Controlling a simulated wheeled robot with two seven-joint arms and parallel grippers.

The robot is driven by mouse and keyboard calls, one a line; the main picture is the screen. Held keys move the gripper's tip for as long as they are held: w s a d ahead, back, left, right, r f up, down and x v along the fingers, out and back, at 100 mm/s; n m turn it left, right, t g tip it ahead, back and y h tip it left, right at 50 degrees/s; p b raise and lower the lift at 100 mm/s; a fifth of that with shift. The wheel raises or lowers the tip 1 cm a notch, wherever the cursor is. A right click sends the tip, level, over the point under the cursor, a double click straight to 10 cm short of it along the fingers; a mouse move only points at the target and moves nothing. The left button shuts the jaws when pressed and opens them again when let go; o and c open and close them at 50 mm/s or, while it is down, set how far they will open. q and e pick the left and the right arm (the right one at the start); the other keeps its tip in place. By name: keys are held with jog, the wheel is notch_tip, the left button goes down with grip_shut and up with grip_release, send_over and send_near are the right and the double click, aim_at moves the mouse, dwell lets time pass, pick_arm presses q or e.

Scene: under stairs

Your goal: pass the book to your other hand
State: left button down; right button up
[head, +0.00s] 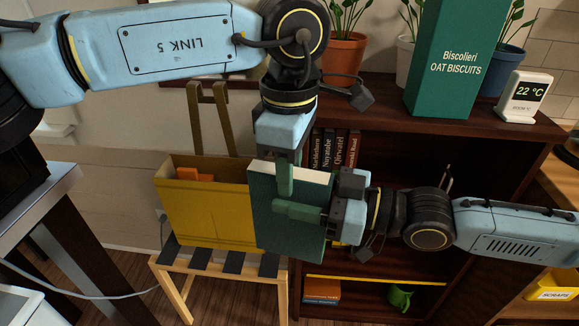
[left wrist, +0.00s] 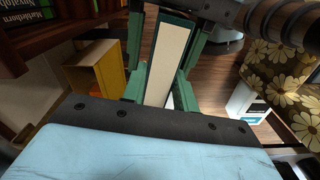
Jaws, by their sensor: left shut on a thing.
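The book (head: 265,225) has a dark green cover and pale page edges. It hangs upright in the air in the middle of the head view. My left gripper (head: 285,178) points down from above and is shut on its top edge. My right gripper (head: 298,212) reaches in from the right, with one finger across the book's front cover. Its other finger is hidden behind the book in the head view, so I cannot tell if it grips. In the left wrist view the book's page edge (left wrist: 169,60) stands between green fingers.
A yellow box (head: 205,215) stands behind the book on a small striped stool (head: 220,262). A dark bookcase (head: 400,130) behind carries plants, a green biscuit box (head: 445,70) and a thermometer display (head: 524,97). A table (head: 50,195) is at the left.

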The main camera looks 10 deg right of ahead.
jog(key=shift+d, duration=0.1)
jog(key=v, duration=1.2)
jog(key=w+a+f+m+t+h, duration=0.25)
jog(key=w+f+h, duration=0.35)
jog(key=w+f, duration=0.85)
jog(key=s+d+f+m+t+h, duration=0.1)
jog(key=d+f+m+h, duration=0.3)
jog(key=f, duration=1.1)
jog(key=s+d+f+m+g+h, duration=0.1)
jog(key=s+d+f+g+h, duration=0.2)
jog(key=s+f, duration=0.4)
jog(key=s+d+f+m+g+h, duration=0.15)
jog(key=s+d+f, duration=0.35)
jog(key=f, duration=0.5)
jog(key=s+d+f+m+g+h, duration=0.1)
jog(key=s+f, duration=0.4)
jog(key=s, duration=0.6)
jog(key=s+d+f+g+h, duration=0.2)
jog(key=s+f, duration=0.3)
jog(key=s, duration=0.6)
jog(key=shift+f+m+g, duration=0.35)
jog(key=shift+m+g, duration=0.05)
jog(key=shift+g, duration=0.3)
